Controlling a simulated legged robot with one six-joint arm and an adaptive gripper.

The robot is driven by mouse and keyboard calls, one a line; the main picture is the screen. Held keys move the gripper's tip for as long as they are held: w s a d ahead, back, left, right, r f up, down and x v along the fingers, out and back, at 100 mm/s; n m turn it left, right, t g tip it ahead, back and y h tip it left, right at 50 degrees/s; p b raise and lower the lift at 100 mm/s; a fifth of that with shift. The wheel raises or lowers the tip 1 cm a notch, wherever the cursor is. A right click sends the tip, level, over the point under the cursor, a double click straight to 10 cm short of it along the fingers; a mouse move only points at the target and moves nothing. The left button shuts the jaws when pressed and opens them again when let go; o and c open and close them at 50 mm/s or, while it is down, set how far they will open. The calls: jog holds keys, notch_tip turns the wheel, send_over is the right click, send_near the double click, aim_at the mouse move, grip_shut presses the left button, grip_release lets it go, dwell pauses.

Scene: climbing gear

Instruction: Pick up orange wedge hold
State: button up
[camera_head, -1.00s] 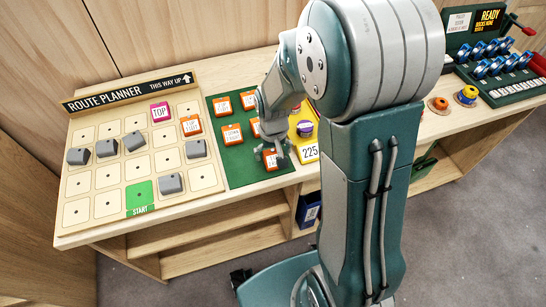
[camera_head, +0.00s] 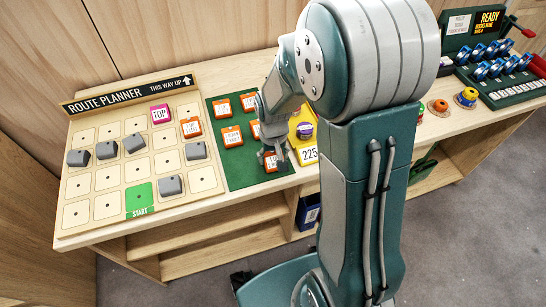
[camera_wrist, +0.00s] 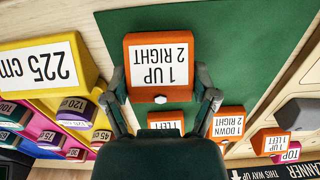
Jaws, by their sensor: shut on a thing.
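An orange wedge hold (camera_wrist: 160,92) with a white label reading "1 UP 2 RIGHT" fills the middle of the wrist view. In the head view the same hold (camera_head: 271,164) is at the front edge of the green mat (camera_head: 247,172), partly hidden by my gripper (camera_head: 273,157). In the wrist view my gripper (camera_wrist: 161,82) has one finger against each side of the hold and is shut on it. The hold appears to be still on the mat, though its underside is hidden.
Several other orange holds (camera_head: 232,136) lie behind on the mat. The route planner board (camera_head: 95,222) is to the left, with grey holds, a pink TOP hold (camera_head: 160,114) and another orange hold (camera_head: 191,127). A yellow 225 cm block (camera_wrist: 84,66) stands close beside the gripped hold.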

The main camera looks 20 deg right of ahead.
aim_at(273, 155)
notch_tip(273, 155, up, 3)
jog(key=s+r, duration=0.9)
jog(key=s, duration=0.5)
jog(key=shift+r, duration=0.25)
